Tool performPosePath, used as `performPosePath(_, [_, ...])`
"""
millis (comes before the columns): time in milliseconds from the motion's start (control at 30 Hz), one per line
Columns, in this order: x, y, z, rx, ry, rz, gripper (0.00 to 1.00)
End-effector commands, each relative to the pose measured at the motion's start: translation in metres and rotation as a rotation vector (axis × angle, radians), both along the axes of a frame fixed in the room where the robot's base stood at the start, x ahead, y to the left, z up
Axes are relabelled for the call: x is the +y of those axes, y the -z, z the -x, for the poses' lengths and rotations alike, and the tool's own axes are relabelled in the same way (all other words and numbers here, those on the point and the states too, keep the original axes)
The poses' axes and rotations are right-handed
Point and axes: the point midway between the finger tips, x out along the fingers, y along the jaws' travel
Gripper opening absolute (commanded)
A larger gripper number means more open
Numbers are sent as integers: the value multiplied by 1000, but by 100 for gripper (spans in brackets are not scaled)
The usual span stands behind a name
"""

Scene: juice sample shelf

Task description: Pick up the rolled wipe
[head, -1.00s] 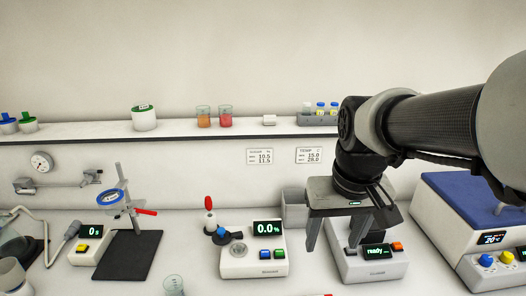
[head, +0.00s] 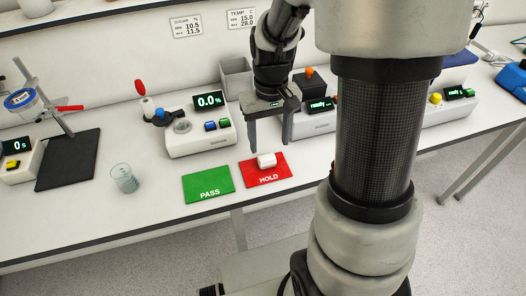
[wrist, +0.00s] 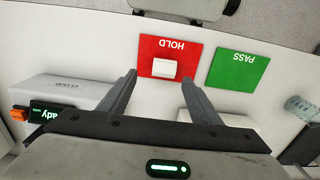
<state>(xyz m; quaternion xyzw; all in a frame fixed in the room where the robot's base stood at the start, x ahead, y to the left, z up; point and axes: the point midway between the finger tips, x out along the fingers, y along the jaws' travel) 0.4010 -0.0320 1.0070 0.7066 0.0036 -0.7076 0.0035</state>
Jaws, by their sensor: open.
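The rolled wipe is a small white roll (head: 266,161) lying on the red HOLD mat (head: 280,173). In the wrist view the white roll (wrist: 164,68) lies on the red HOLD mat (wrist: 185,46), between the lines of my two fingers and beyond their tips. My gripper (head: 269,146) points down and is open and empty, above and a little behind the roll. It also shows open in the wrist view (wrist: 160,80). The gap between fingertips and roll is hard to judge.
The green PASS mat (head: 208,185) lies left of the red mat. A glass beaker (head: 124,178) stands further left. A meter reading 0.0% (head: 200,130), a grey bin (head: 236,78) and a device reading ready (head: 315,122) stand behind. The bench front edge is close.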

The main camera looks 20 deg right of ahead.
Motion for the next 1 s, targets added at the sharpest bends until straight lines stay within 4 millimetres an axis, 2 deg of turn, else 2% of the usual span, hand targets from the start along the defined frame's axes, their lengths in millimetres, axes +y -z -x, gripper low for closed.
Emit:
performPosePath(233, [2, 18, 1, 1, -1, 0, 58])
performPosePath(533, [8, 59, 2, 1, -1, 0, 58])
performPosePath(833, [8, 63, 1, -1, -1, 0, 58])
performPosePath(1000, [8, 63, 1, -1, -1, 0, 29])
